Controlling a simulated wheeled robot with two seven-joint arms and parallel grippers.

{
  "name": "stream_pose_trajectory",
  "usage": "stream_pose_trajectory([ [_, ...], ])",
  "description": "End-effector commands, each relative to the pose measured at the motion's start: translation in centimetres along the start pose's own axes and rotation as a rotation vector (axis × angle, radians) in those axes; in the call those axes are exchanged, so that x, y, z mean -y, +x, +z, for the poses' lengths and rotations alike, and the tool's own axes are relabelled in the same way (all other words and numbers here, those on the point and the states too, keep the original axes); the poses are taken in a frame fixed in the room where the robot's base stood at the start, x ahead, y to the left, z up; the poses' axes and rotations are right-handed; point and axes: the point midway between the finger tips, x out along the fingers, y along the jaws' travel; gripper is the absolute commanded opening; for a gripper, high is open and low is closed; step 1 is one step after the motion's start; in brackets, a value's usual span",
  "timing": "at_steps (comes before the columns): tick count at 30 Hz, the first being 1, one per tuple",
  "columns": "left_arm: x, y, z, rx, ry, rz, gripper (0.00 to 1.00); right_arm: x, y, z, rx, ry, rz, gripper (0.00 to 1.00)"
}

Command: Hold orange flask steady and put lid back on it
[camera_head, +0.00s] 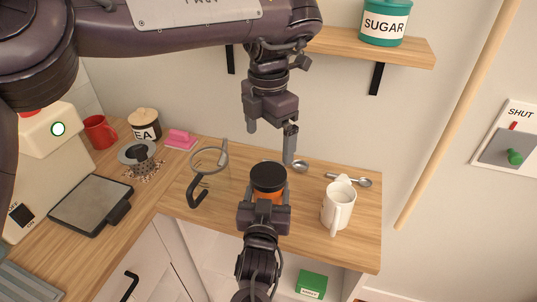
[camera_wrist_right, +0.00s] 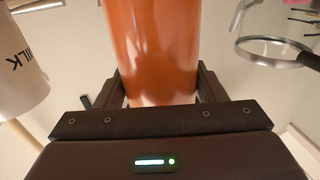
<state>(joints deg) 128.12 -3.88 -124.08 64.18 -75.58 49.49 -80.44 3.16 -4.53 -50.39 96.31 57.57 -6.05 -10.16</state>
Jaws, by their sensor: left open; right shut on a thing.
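The orange flask (camera_head: 267,195) stands upright near the front of the wooden worktop. A dark round lid (camera_head: 268,176) shows on its top; I cannot tell whether it is seated fully. My right gripper (camera_head: 268,202) is shut around the flask's body from the front. In the right wrist view the orange flask body (camera_wrist_right: 152,50) fills the space between the fingers, and its top is out of view. My left gripper (camera_head: 270,143) is open and empty above the flask and lid, its fingers pointing down.
A glass vessel with a black handle (camera_head: 208,162) stands left of the flask, and a white jug (camera_head: 338,205) stands right. Spoons (camera_head: 347,178) lie behind. A shelf (camera_head: 400,46) hangs above.

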Motion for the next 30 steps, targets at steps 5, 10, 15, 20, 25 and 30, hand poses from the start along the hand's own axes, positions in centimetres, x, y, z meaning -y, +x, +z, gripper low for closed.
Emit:
stream_pose_trajectory([
  [5, 0.0, -2.2, 0.0, 0.000, 0.000, 0.002, 0.99, 0.0, 0.0, 0.0, 0.001, 0.000, 0.000, 0.00],
  [10, 0.0, -2.7, 0.0, 0.000, 0.001, 0.000, 0.99, 0.0, 0.0, 0.0, 0.001, 0.000, 0.000, 0.00],
  [15, 0.0, -2.7, 0.0, 0.000, 0.001, 0.000, 0.99, 0.0, 0.0, 0.0, 0.001, 0.000, 0.000, 0.00],
  [20, 0.0, -2.7, 0.0, 0.000, 0.001, 0.000, 0.99, 0.0, 0.0, 0.0, 0.000, 0.000, 0.000, 0.79],
  [25, 0.0, -2.7, 0.0, 0.000, 0.001, 0.000, 0.99, 0.0, 0.0, 0.0, 0.000, 0.000, 0.000, 0.89],
  [30, 0.0, -2.7, 0.0, 0.000, 0.001, 0.000, 0.99, 0.0, -0.1, 0.0, 0.000, 0.000, 0.000, 0.89],
])
